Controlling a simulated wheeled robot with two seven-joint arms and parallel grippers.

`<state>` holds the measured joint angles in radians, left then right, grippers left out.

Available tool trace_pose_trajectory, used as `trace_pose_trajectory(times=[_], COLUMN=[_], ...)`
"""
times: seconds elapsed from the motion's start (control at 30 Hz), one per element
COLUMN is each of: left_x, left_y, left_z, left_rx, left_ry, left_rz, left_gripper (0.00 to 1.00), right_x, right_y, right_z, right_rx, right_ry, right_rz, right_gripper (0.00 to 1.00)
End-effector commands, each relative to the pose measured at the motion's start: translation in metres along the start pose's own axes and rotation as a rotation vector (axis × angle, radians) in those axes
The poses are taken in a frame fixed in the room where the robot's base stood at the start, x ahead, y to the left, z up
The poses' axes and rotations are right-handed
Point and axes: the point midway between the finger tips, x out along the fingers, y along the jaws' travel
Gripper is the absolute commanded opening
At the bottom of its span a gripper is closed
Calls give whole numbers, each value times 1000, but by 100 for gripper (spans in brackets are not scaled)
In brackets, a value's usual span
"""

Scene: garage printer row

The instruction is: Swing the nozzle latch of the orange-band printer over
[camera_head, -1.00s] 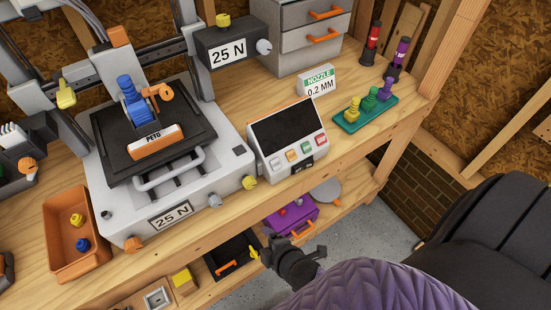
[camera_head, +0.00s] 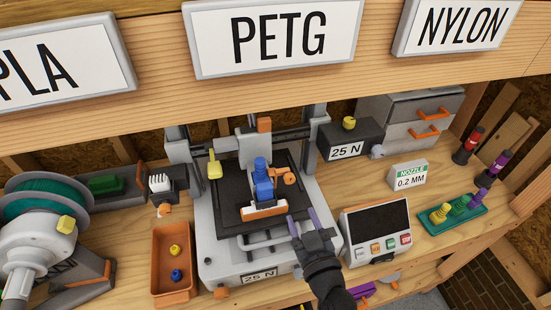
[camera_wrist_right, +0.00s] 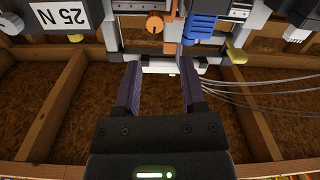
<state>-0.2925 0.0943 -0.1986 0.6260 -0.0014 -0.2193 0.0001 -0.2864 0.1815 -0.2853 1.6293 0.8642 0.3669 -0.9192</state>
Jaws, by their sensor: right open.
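The printer (camera_head: 212,249) stands mid-bench, with an orange-edged plate (camera_head: 264,212) at the front of its black bed and an orange block (camera_head: 264,125) on its gantry. A yellow lever (camera_head: 214,165) points up at the gantry's left; it also shows in the right wrist view (camera_wrist_right: 236,52). I cannot tell for certain that it is the nozzle latch. A blue part (camera_head: 262,180) with an orange piece (camera_head: 285,175) stands over the bed. My right gripper (camera_head: 303,219) is open and empty, in front of the bed's right corner, apart from the lever. My left gripper is out of view.
An orange bin (camera_head: 160,290) and a teal spool (camera_head: 40,196) are left of the printer. A control box (camera_head: 349,229), a nozzle sign (camera_head: 408,176) and a green peg tray (camera_head: 466,230) are right. A beam with a PETG sign (camera_head: 275,38) spans above.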

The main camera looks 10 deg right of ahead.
Motion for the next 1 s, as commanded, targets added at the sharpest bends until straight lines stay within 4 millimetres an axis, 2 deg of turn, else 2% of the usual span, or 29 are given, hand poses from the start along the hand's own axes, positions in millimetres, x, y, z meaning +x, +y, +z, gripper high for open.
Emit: trace_pose_trajectory(times=[0.03,0.13,0.3,0.43,0.6,0.87,1.0], left_x=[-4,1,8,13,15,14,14], left_y=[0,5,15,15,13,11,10], left_z=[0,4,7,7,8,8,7], left_rx=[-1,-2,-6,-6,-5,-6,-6], left_ry=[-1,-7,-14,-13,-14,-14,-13], left_rz=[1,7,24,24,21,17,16], left_gripper=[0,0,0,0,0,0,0], right_x=[3,19,62,85,98,100,99], right_y=[3,4,3,3,4,4,4], right_z=[-6,-3,-1,0,-1,-2,-2], right_rx=[22,33,31,31,32,31,31], right_ry=[6,8,7,5,3,3,3], right_rz=[13,19,17,16,15,15,15], right_gripper=[52,52,52,52,52,52,25])
